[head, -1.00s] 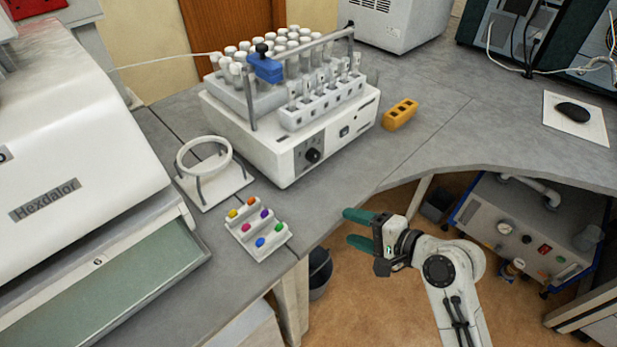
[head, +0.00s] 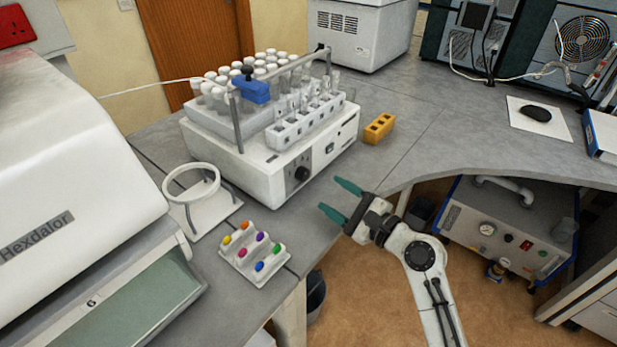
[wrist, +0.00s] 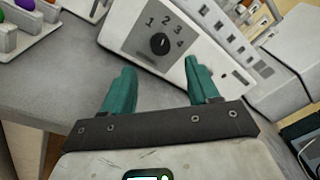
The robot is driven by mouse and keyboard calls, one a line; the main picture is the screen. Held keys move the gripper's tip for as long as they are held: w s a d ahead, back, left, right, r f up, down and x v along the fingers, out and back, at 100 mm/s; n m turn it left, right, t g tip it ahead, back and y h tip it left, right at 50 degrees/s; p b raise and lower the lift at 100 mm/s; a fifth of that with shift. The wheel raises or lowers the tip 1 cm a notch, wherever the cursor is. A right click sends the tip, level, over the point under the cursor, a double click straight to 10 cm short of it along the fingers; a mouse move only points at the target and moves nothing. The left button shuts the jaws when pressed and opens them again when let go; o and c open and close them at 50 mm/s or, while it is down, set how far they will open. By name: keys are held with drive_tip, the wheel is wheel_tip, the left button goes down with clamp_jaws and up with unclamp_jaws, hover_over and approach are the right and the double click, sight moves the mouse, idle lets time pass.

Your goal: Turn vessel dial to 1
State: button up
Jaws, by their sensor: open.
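The black dial (head: 302,173) sits on the grey front panel of the white tube-rack machine (head: 250,172). In the wrist view the dial (wrist: 159,43) shows with the numbers 1, 2, 3 and 4 arced above it, 1 at the left. A small light mark shows on the knob, but I cannot tell surely which number it points at. My gripper (head: 330,197) is open and empty, its green fingers pointing toward the machine front. In the wrist view the dial appears beyond and between the fingertips (wrist: 159,70), not touched.
A white ring stand (head: 196,205) and a tray of coloured caps (head: 253,258) stand left of my gripper. A yellow block (head: 379,128) lies right of the machine. Capped tubes and a blue clamp (head: 255,90) top the machine. The bench before the dial is clear.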

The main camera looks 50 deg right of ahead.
sight(306, 178)
drive_tip(key=w, duration=0.2)
drive_tip(key=w+p, duration=0.1)
drive_tip(key=w, duration=0.5)
drive_tip(key=shift+d, duration=0.3)
drive_tip(key=shift+c, duration=0.4)
drive_tip(key=c, duration=1)
drive_tip(key=shift+o, duration=0.2)
drive_tip(key=shift+f, duration=0.1)
drive_tip(key=n+b, duration=0.3)
drive_tip(key=shift+f+n, duration=0.25)
drive_tip(key=shift+n, duration=0.15)
drive_tip(key=n+b, duration=0.3)
drive_tip(key=n, duration=0.1)
drive_tip(key=shift+t+b, duration=0.35)
drive_tip(key=shift+t, duration=0.05)
drive_tip(key=shift+r+n, duration=0.1)
drive_tip(key=shift+n, duration=0.2)
